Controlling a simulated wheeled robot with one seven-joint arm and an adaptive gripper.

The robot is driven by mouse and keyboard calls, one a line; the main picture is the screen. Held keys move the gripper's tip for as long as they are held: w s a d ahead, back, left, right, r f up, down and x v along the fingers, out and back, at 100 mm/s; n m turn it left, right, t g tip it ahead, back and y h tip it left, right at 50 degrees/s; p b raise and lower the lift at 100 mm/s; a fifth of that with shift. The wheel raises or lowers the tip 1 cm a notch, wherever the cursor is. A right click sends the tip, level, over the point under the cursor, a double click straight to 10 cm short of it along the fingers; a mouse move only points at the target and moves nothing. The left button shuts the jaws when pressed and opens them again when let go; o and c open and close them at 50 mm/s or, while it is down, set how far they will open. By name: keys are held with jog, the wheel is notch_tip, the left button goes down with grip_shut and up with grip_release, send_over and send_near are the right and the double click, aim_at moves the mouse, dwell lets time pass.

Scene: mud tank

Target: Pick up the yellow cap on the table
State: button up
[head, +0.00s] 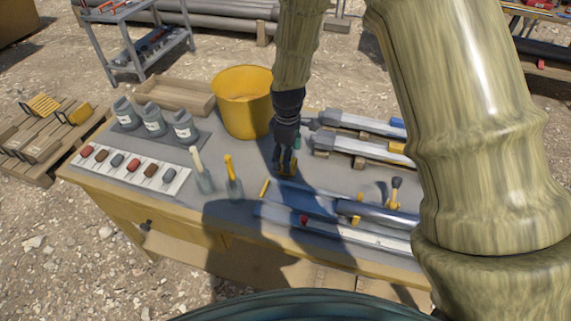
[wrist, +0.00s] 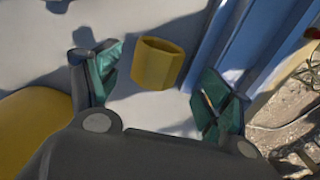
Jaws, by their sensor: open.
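The yellow cap (wrist: 157,63) is a short, hollow, ring-like piece on the grey table top. In the wrist view it lies between the two spread fingers of my gripper (wrist: 160,95), a little ahead of them, touching neither. My gripper is open and empty.
A large yellow bucket (head: 243,104) stands close left of my gripper. Metal profiles (head: 340,232) lie to the right and in front. Two upright tools (head: 230,170) stand front left. Grey bottles (head: 153,118) and a strip of coloured pieces (head: 130,170) are further left.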

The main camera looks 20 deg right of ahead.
jog(key=shift+w+d+f+p, duration=0.15)
jog(key=shift+f+p, duration=0.65)
jog(key=shift+f, duration=1.5)
jog(key=shift+c, duration=0.4)
jog(key=c, duration=1)
